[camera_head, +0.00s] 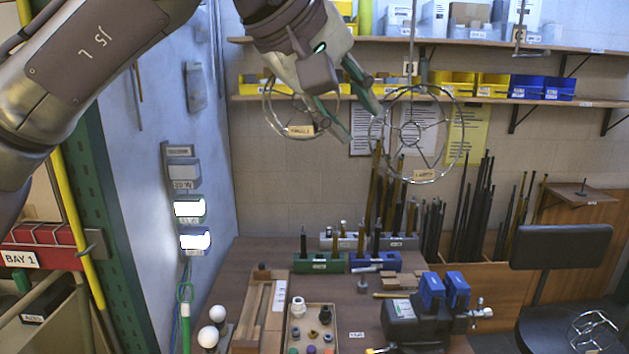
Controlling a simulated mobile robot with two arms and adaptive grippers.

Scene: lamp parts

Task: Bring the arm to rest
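My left arm (85,65) comes in from the upper left and reaches across the top of the head view. My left gripper (360,123) is raised in front of the shelves, high above the bench. Its two greenish fingers point down and to the right. They are apart, with nothing visible between them. A wire ring frame (440,176) hangs just right of the fingertips in the picture. A second one (271,122) hangs to the left of the fingers. I cannot tell how near the fingers are to either. My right gripper is not in view.
The bench below holds a parts tray (291,325), a black-and-blue vise (400,312), a green rod block (319,263) and white bulbs (217,313). Shelves with yellow bins (493,86) run along the back wall. A green post (95,215) and lit wall boxes (195,240) stand at left.

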